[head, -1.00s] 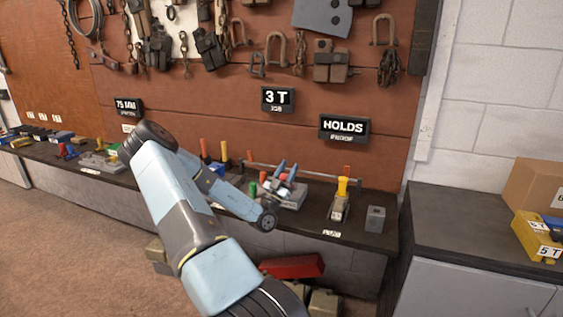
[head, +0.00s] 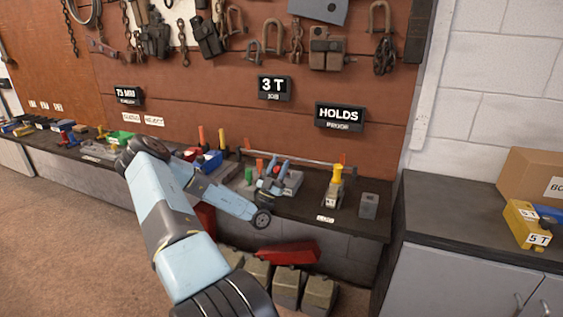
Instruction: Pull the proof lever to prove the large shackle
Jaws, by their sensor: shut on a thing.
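My gripper (head: 276,171) is over the back bench, its two blue fingers close together. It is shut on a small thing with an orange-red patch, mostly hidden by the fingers. I cannot tell for sure whether this is the proof lever. A grey fixture block (head: 293,184) sits right beside and behind the fingers. To the right, a yellow post (head: 338,174) stands on a grey metal stand (head: 333,199) with a label in front. I cannot pick out the large shackle with certainty.
A thin horizontal rod (head: 315,162) runs behind the fixtures. A grey block (head: 369,205) stands at the bench's right end. Coloured parts line the bench's left. A red box (head: 289,252) and several drab blocks lie below. A dark-topped cabinet (head: 440,225) stands at right.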

